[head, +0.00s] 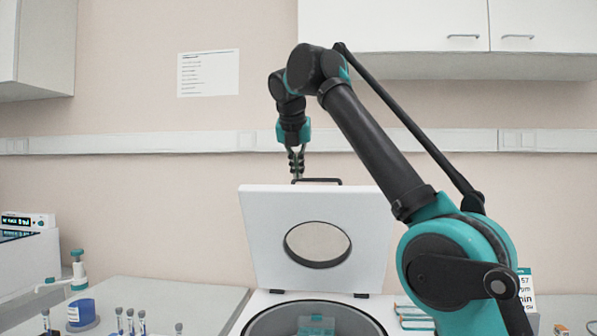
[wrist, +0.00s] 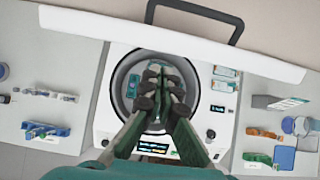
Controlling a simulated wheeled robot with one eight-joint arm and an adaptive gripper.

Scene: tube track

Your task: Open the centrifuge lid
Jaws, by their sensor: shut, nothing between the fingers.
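The white centrifuge lid (head: 352,210) stands raised, close to upright and tilted slightly back, with a round window in it. A dark handle (head: 318,181) is on its top edge. The lid's edge (wrist: 170,40) and its handle (wrist: 238,35) also show in the wrist view. The open centrifuge (head: 290,309) below shows its round bowl; its white body (wrist: 107,118) is below my fingers in the wrist view. My gripper (head: 296,172) is shut and empty, near the handle at its left end. In the wrist view my gripper (wrist: 162,88) hides part of the bowl.
A blue dispenser bottle (head: 81,311) and several tubes stand on the left bench (head: 160,294). Wall cabinets (head: 395,25) hang above right.

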